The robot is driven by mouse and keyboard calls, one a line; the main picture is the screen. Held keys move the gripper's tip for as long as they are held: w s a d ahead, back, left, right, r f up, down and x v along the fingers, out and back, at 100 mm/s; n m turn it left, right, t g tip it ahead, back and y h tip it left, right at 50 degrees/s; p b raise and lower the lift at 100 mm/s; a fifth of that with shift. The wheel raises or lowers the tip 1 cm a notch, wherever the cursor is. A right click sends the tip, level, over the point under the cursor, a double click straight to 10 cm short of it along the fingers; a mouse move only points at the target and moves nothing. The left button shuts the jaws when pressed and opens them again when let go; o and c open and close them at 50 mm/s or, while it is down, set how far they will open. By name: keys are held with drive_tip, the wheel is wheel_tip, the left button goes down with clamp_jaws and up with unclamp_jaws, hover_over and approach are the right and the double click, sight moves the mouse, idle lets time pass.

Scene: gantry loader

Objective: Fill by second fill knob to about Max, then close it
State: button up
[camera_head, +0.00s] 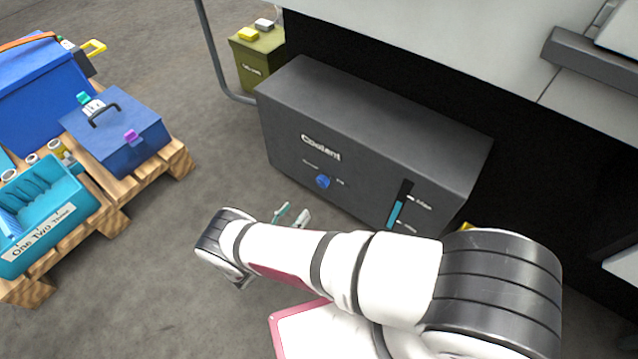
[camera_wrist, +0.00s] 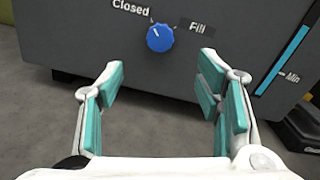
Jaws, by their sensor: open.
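A dark grey box labelled Coolant (camera_head: 375,140) stands on the floor in the head view. On its front is a round blue knob (camera_head: 323,182), between the labels Closed and Fill. In the wrist view the blue knob (camera_wrist: 160,38) shows a white mark pointing up and left, toward Closed. A level gauge (camera_head: 398,205) on the right of the front shows cyan liquid from near the lower mark to about the middle. In the wrist view only its lower part and the Min mark show. My gripper (camera_wrist: 162,90) is open and empty, below and in front of the knob, apart from it.
A wooden pallet (camera_head: 180,160) at the left bears blue toolboxes and a teal bin (camera_head: 85,205). A green box (camera_head: 257,60) stands behind the Coolant box, near a grey pipe (camera_head: 212,50). The floor between pallet and box is clear.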

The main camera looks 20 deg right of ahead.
sight(321, 183)
drive_tip(key=shift+m, duration=0.5)
drive_tip(key=b+x, duration=0.2)
drive_tip(key=x, duration=1.1)
drive_tip(key=shift+w+d, duration=0.25)
drive_tip(key=shift+d, duration=0.1)
drive_tip(key=shift+c, duration=0.3)
drive_tip(key=c, duration=1.1)
